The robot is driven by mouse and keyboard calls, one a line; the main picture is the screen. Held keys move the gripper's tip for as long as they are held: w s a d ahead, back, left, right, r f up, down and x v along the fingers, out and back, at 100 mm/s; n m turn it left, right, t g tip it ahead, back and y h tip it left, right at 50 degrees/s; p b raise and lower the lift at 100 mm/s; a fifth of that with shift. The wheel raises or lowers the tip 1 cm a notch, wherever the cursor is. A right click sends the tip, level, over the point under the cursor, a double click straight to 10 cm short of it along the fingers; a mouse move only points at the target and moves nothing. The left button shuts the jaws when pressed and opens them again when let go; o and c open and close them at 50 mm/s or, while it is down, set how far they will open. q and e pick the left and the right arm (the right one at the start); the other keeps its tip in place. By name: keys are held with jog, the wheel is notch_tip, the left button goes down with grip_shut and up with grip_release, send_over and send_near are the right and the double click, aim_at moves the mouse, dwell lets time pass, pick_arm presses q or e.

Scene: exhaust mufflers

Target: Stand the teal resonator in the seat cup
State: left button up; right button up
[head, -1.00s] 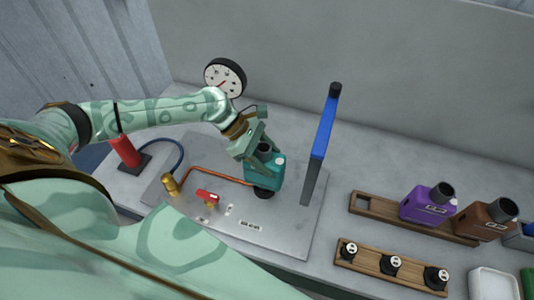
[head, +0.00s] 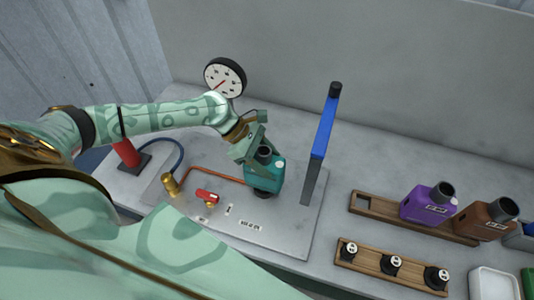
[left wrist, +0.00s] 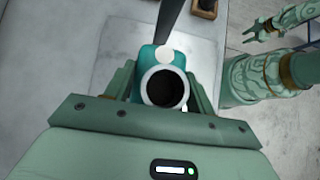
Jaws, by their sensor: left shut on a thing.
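The teal resonator (head: 263,174) is a boxy can with a dark round pipe mouth on top. My left gripper (head: 262,152) is shut on it near the top, one finger on each side of the pipe. In the left wrist view the resonator (left wrist: 177,53) sits between the fingers (left wrist: 163,85), pipe mouth facing the camera. The black seat cup (head: 262,193) shows just under the resonator on the grey plate. I cannot tell whether the resonator's foot is inside it. My right gripper (left wrist: 262,29) is small in the left wrist view, away from the resonator.
A blue-topped post (head: 322,135) stands close right of the resonator. A dial gauge (head: 225,77) is behind, a red-handled valve (head: 207,195) in front left. A wooden rack (head: 373,216) holds a purple muffler (head: 425,205) and a brown one (head: 484,219). Black fittings sit on a wooden strip (head: 370,267).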

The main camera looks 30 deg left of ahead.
dwell(0.3)
pick_arm(q)
jog(key=o, duration=0.9)
jog(key=shift+o, duration=0.9)
jog(key=shift+a, duration=0.1)
jog(key=p+v, duration=0.1)
jog(key=v, duration=1.5)
jog(key=shift+r, duration=0.2)
jog(key=shift+s, duration=0.1)
